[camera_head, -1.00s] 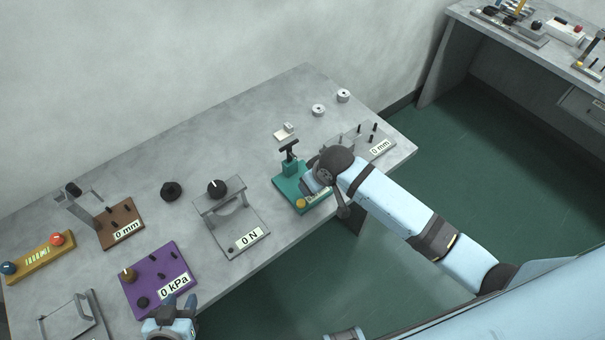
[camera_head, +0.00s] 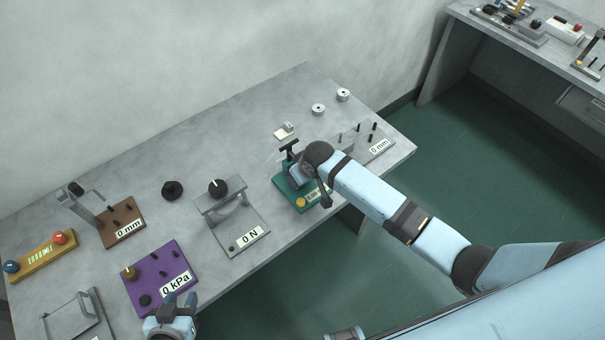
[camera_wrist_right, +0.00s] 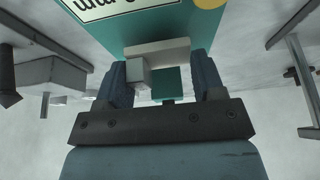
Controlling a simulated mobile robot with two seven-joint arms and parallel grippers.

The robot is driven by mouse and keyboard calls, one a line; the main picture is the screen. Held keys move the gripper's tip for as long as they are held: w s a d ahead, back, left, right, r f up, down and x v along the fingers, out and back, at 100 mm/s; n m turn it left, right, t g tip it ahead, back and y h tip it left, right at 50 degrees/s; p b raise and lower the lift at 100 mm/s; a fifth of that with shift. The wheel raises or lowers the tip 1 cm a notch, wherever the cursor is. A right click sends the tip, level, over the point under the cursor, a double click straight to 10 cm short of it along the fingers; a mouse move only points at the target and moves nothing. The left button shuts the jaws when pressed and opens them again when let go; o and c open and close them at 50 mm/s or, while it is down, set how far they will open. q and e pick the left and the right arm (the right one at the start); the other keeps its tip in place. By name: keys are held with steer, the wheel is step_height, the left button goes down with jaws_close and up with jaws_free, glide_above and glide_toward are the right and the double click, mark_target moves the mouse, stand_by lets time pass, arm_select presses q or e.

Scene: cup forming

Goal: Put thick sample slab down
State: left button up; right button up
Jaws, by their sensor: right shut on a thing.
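In the right wrist view, my right gripper (camera_wrist_right: 160,68) is shut on a pale, cream-white slab (camera_wrist_right: 157,49) that spans the space between its dark blue fingers. A small grey-white block (camera_wrist_right: 138,76) shows by the left finger; I cannot tell whether it is part of the slab. The teal gauge (camera_wrist_right: 150,22) fills the top of that view, close to the slab. In the head view my right wrist hangs over the teal gauge (camera_head: 284,190), hiding the slab and fingers. My left gripper (camera_head: 180,302) is open and empty near the purple unit.
A small pale sample (camera_head: 285,132) lies behind the teal gauge. Two metal rings (camera_head: 318,109) stand farther back. A grey gauge with pegs (camera_head: 372,142) is at right, and a force stand (camera_head: 235,230) at left. The purple unit (camera_head: 160,280) is at the front edge.

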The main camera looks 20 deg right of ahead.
steer(key=shift+f, duration=0.4)
steer(key=shift+s, duration=0.15)
steer(key=o, duration=1)
steer(key=shift+f, duration=0.15)
steer(key=shift+c, duration=0.2)
steer(key=shift+r, duration=0.25)
steer(key=w+v, duration=0.1)
steer(key=v, duration=1)
steer(key=s+f+t, duration=0.3)
steer(key=s+f, duration=0.1)
steer(key=s, duration=0.6)
steer(key=s+d+f+m+t+y, duration=0.1)
steer(key=s+f+t, duration=0.2)
steer(key=s, duration=0.8)
steer(key=shift+s+d+f+t+y, duration=0.2)
steer(key=shift+d+f+t+y, duration=0.1)
steer(key=shift+f, duration=0.15)
